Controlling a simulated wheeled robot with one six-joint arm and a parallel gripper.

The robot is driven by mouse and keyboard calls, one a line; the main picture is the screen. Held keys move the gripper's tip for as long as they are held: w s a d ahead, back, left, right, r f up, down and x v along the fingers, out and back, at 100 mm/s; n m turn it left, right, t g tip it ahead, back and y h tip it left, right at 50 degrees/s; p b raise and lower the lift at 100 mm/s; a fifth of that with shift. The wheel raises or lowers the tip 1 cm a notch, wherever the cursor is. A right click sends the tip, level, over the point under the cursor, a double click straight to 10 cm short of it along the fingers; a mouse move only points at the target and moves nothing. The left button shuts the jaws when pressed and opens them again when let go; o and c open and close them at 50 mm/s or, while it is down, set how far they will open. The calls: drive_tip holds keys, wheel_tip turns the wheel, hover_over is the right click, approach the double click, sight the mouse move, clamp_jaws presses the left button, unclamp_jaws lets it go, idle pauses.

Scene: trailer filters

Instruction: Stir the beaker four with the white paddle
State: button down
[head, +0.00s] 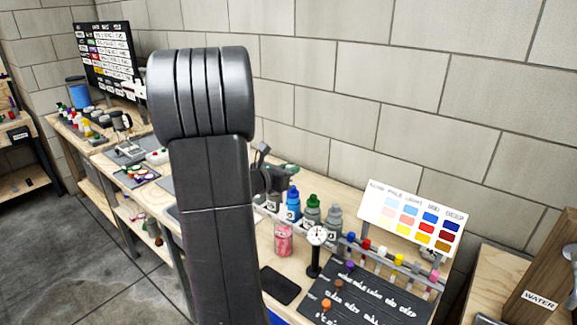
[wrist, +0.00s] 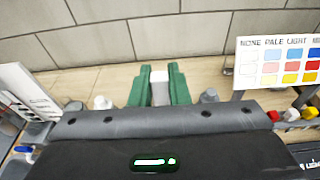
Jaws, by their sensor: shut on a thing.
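My gripper (wrist: 160,73) shows green fingers in the wrist view, closed on a white block-like piece (wrist: 160,90), which looks like the handle of the white paddle. The paddle's lower end is hidden. In the head view my gripper (head: 284,168) is partly behind my arm, above the back of the bench near the bottles. A clear container with pinkish-red contents (head: 284,240) stands on the bench in front of them. I cannot tell which vessel is beaker four; the small labels are not readable with certainty.
Blue (head: 293,205), green (head: 312,212) and grey (head: 333,222) bottles stand close below my gripper. A round dial gauge (head: 316,236) stands beside them. A colour chart (head: 412,217) rises behind a rack of coloured caps. A black board with knobs (head: 365,298) lies in front.

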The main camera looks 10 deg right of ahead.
wheel_tip(320, 180, down, 2)
drive_tip(key=shift+b, duration=0.5)
wheel_tip(320, 180, down, 9)
drive_tip(key=b, duration=1.1)
